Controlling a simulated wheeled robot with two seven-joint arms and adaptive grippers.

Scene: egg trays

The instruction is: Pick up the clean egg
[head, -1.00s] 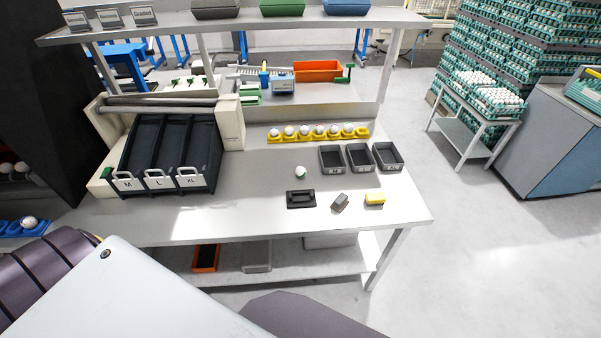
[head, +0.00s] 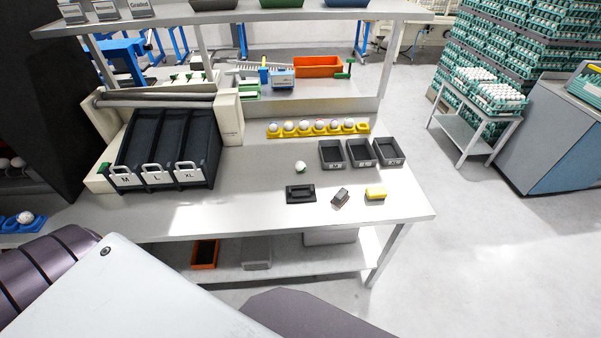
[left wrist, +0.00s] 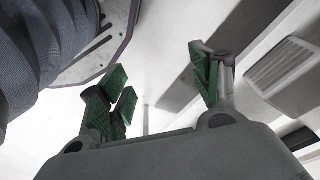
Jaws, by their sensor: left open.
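A single white egg (head: 300,167) with a small green patch lies alone on the bare table top (head: 265,185), in front of a yellow holder (head: 272,134). The holder carries a row of several eggs, some with marks. I cannot tell from here which egg is clean. My left gripper (left wrist: 165,95) shows only in the left wrist view; its green-padded fingers are wide apart with nothing between them. My right gripper is in neither view.
Three dark bins (head: 360,153) stand right of the egg. A black handled tool (head: 301,194), a grey block (head: 340,196) and a yellow sponge (head: 375,194) lie near the front edge. A black sorter with M, L, XL lanes (head: 167,150) stands left. A shelf (head: 330,14) overhangs the back.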

